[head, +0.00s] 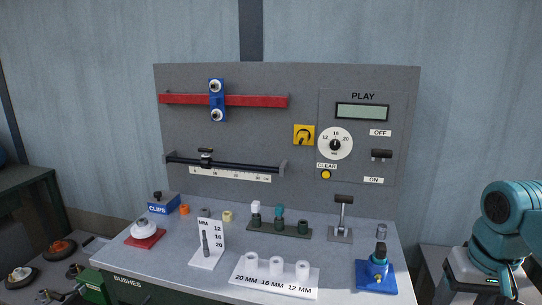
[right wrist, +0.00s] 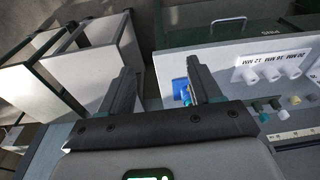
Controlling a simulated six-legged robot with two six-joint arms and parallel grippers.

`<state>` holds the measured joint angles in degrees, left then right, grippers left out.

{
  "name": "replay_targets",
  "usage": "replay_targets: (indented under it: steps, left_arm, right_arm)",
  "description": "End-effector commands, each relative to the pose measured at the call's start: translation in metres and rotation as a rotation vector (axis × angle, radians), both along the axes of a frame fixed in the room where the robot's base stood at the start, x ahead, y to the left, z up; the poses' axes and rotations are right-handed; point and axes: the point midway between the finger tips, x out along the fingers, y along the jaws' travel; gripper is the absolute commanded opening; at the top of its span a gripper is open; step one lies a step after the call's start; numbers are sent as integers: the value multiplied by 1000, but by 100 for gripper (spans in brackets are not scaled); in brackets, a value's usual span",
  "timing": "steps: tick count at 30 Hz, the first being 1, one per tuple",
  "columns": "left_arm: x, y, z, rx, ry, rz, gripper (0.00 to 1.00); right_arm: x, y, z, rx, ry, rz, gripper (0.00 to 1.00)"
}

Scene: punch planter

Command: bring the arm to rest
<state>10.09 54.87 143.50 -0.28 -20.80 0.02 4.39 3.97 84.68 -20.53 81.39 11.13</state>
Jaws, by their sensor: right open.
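My right arm (head: 505,225) shows at the right edge of the head view, folded beside the bench, with its gripper out of that view. In the right wrist view my right gripper (right wrist: 162,72) is open, its two dark fingers apart with nothing held between them. The blue fixture (right wrist: 181,91) appears behind the right-hand finger and is partly hidden by it. In the head view this blue fixture (head: 376,275) stands at the bench's front right corner. My left gripper is not in view.
The grey bench (head: 330,255) carries a white bushing holder (head: 273,284), a green block with pegs (head: 279,228), a T-handled stand (head: 341,222) and a gauge stand (head: 208,255). A grey panel (head: 230,135) rises behind.

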Motion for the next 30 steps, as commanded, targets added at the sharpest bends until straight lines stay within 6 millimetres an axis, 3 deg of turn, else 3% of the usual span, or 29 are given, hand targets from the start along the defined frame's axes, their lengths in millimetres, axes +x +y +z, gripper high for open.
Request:
replay_targets:
  steps: [11,14,17,20,21,24,27,30]
  left_arm:
    - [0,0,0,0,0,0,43]
    - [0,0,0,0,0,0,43]
    - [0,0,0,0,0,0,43]
    - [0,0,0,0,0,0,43]
    - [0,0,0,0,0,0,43]
    - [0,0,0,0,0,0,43]
    - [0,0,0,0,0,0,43]
    - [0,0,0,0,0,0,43]
  right_arm:
    - [48,50,-117,83,14,123,64]
    - [53,73,-165,124,20,158,64]
    - [47,106,-231,184,34,191,64]
    - [24,143,-303,255,48,204,64]
    - [10,158,-330,281,53,203,64]
    - [-35,190,-386,333,69,184,64]
    - [-82,211,-421,357,83,156,64]
    - [-115,221,-438,360,90,134,64]
